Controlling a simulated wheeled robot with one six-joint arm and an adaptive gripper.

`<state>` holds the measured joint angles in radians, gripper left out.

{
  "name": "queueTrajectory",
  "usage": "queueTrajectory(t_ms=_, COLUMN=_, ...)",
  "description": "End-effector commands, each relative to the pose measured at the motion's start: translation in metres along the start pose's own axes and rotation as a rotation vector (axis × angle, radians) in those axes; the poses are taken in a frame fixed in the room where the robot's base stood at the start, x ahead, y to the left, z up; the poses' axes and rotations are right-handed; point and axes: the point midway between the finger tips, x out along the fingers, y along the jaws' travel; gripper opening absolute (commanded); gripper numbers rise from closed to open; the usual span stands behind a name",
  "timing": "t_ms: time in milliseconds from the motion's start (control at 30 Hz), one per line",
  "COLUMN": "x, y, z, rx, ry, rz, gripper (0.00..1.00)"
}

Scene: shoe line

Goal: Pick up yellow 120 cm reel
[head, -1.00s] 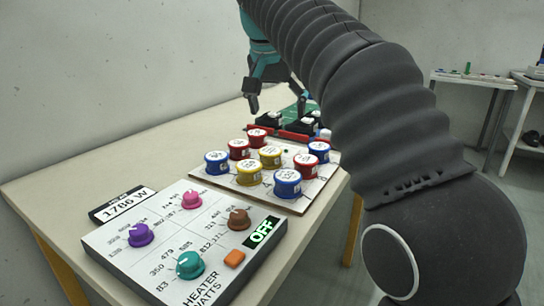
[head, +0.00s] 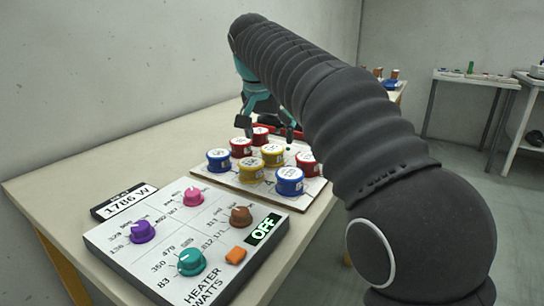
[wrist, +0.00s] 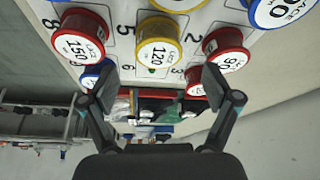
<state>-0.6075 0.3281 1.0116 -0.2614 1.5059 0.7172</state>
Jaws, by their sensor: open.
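The yellow reel labelled 120 (wrist: 157,45) stands upright on the white numbered board in the wrist view, between two red reels. In the head view it appears to be the farther of two yellow reels (head: 272,152). The nearer yellow reel (head: 250,170) shows only partly at the top edge of the wrist view (wrist: 180,4). My gripper (head: 266,122) is open and empty above the far part of the board. In the wrist view its fingertips (wrist: 158,82) are spread below the 120 reel in the picture, and do not appear to touch it.
Red reels (wrist: 82,38) (wrist: 226,50) flank the 120 reel closely. Blue reels (head: 289,180) (head: 218,160) stand at the board's near side. A heater panel (head: 185,240) with knobs lies nearer on the table. The table's left side is clear.

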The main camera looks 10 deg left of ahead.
Motion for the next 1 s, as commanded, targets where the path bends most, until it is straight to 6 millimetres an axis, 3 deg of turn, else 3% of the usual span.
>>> queueTrajectory(t_ms=333, x=0.044, y=0.002, z=0.002, rx=0.001, ry=-0.003, rz=0.003, gripper=0.88)
queueTrajectory(t_ms=667, x=0.051, y=0.001, z=0.002, rx=0.000, ry=-0.001, rz=0.000, gripper=0.88)
queueTrajectory(t_ms=700, x=0.051, y=0.001, z=0.002, rx=0.000, ry=-0.001, rz=0.000, gripper=0.86)
queueTrajectory(t_ms=933, x=0.051, y=0.001, z=0.002, rx=0.000, ry=-0.001, rz=0.000, gripper=0.28)
queueTrajectory(t_ms=1000, x=0.051, y=0.001, z=0.002, rx=0.000, ry=-0.001, rz=0.000, gripper=0.24)
